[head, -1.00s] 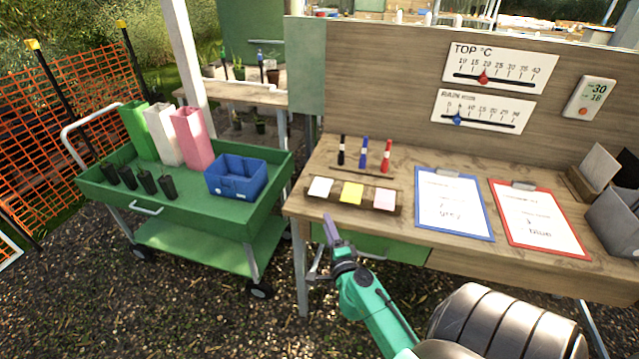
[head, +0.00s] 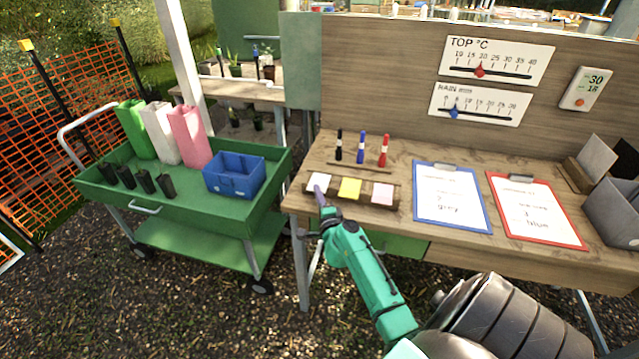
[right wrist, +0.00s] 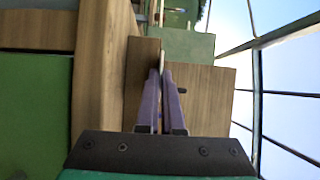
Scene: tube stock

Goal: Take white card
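My left gripper is out of view.
Black, blue and red markers (head: 361,147) stand behind the cards. A blue clipboard (head: 488,226) and a red clipboard (head: 581,243) lie to the right. A grey bin (head: 612,213) is at the far right. A green cart (head: 216,218) stands left of the bench.

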